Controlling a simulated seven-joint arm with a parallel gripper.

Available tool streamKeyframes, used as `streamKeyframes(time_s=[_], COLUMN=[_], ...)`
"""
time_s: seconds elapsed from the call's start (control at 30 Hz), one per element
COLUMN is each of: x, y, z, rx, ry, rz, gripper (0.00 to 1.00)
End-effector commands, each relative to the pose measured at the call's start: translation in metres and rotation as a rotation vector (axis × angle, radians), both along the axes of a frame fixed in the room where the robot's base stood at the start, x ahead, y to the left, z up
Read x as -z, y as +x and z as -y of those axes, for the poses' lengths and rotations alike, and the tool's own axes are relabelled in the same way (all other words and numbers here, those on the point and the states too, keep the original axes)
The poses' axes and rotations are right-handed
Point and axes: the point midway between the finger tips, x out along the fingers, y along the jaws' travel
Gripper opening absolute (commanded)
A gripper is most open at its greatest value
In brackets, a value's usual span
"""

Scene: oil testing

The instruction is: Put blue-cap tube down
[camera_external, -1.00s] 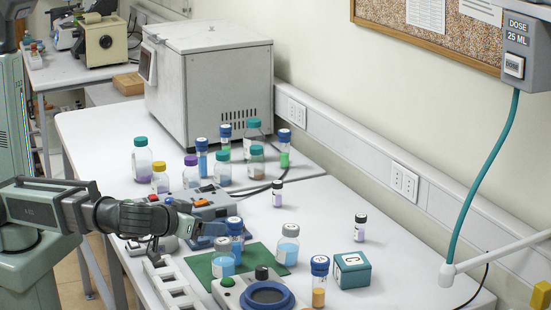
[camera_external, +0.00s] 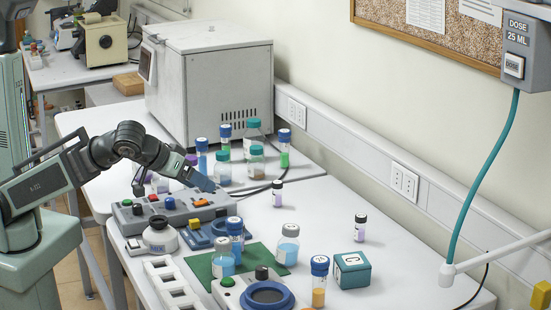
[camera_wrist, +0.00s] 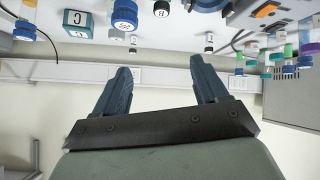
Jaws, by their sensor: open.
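Another blue-cap tube (camera_external: 319,285) with orange liquid stands at the front right, beside the teal box.
The button device (camera_external: 172,216) lies below my gripper. Several capped bottles and tubes stand behind it, by the white cabinet (camera_external: 210,80). A teal box (camera_external: 351,272), a clear bottle (camera_external: 287,248) and a small vial (camera_external: 360,228) stand right of the tube. The right table area is mostly free.

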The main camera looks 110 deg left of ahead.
Motion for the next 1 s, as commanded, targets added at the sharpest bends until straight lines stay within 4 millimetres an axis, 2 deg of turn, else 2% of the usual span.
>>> streamKeyframes(time_s=[0.1, 0.27, 0.57, 1.0], x=[0.012, 0.015, 0.018, 0.057], y=[0.006, 0.014, 0.019, 0.052], z=[0.022, 0.037, 0.034, 0.013], rx=[0.185, 0.357, 0.446, 0.444], ry=[-0.021, 0.016, 0.092, 0.09], rz=[-0.066, -0.126, -0.182, -0.184], gripper=[0.73, 0.73, 0.73, 0.73])
